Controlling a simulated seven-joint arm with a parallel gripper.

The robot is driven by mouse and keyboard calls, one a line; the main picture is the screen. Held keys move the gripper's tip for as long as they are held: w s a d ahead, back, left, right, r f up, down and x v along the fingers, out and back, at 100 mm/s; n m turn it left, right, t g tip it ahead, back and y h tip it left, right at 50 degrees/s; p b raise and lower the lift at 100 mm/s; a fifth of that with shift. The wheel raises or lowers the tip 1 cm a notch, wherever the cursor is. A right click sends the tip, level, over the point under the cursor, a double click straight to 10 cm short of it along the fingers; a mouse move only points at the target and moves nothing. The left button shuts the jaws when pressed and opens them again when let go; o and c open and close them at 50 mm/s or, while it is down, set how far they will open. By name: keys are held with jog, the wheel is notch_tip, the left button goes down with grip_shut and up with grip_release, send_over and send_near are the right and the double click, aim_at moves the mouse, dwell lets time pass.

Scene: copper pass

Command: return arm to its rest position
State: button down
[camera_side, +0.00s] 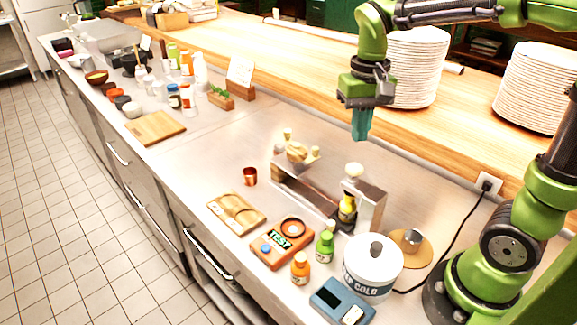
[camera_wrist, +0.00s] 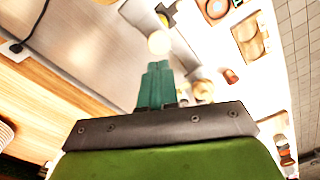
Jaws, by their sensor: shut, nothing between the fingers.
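My gripper (camera_side: 362,124) hangs in the air above the steel counter, in front of a stack of plates, with its teal fingers pointing down. The fingers are together and hold nothing. In the wrist view the gripper (camera_wrist: 158,66) also shows its teal fingers side by side, over the counter. My green arm reaches in from the right side of the side view. Nothing touches the fingers in either view.
Below stands a steel rack (camera_side: 309,194) with round-topped items. Nearby are a copper cup (camera_side: 250,176), wooden tray (camera_side: 226,209), orange device (camera_side: 268,252), small bottles, white pot (camera_side: 357,278) and blue scale (camera_side: 329,304). Plate stacks (camera_side: 418,66) stand on the wooden shelf.

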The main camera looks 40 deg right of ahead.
jog(key=shift+w+a+f, duration=0.1)
jog(key=shift+a+f, duration=0.05)
jog(key=shift+f, duration=0.25)
jog(key=s+a+r+n+t+y, duration=0.2)
jog(key=s+a+t, duration=0.2)
jog(key=s+t, duration=0.3)
jog(key=shift+s+a, duration=0.3)
jog(key=shift+s, duration=0.1)
jog(key=c, duration=1.8)
grip_release()
jog(key=shift+c, duration=0.2)
